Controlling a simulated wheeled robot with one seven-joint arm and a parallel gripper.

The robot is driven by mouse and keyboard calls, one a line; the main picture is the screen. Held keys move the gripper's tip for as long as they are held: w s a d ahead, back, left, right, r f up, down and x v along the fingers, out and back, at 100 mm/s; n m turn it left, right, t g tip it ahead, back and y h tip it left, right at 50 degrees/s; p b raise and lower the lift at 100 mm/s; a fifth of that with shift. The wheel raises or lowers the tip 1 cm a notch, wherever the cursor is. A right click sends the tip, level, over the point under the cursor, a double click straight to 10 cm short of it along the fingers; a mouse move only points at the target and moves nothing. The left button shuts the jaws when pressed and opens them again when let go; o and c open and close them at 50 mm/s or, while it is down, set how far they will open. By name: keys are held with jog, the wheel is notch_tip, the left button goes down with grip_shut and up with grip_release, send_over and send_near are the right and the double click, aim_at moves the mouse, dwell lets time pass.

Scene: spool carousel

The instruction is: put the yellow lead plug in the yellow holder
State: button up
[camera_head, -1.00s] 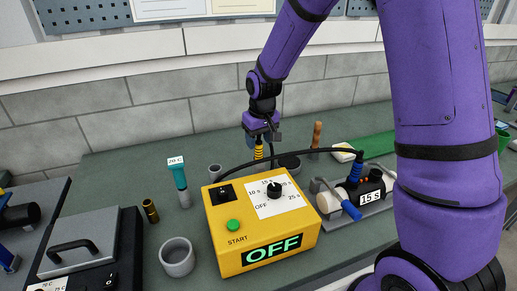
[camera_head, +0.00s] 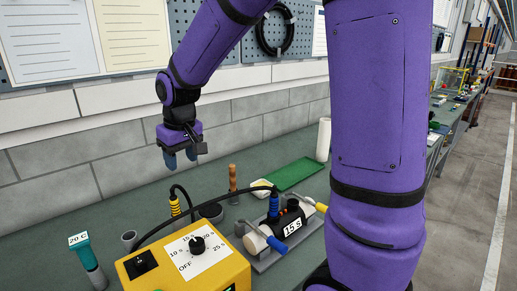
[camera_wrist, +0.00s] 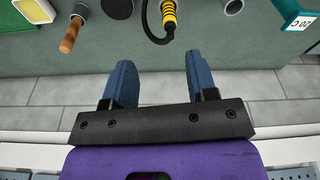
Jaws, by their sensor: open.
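The yellow lead plug (camera_head: 175,207) stands roughly upright behind the yellow control box, its black cable arching from its top. It also shows in the wrist view (camera_wrist: 168,14), near the top edge. My gripper (camera_head: 181,160) is open and empty, above and apart from the plug. In the wrist view its two blue fingers (camera_wrist: 158,60) are spread, with bench and wall between and beyond them. I cannot make out the yellow holder clearly; what the plug's lower end stands in is hidden.
The yellow control box (camera_head: 190,262) stands in front. A fixture marked 15 S (camera_head: 291,229) with a blue plug (camera_head: 273,206) is to its right. A wooden-handled tool (camera_head: 232,178), a grey cup (camera_head: 129,240) and a teal 20 C tool (camera_head: 86,258) stand nearby. A green mat (camera_head: 297,173) lies behind.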

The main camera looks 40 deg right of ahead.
jog(key=s+d+r+m+t, duration=0.1)
jog(key=s+r, duration=0.4)
jog(key=s, duration=0.7)
jog(key=s+d+r+t, duration=0.2)
jog(key=s+d+r, duration=0.2)
jog(key=s, duration=0.9)
jog(key=shift+r+m, duration=0.4)
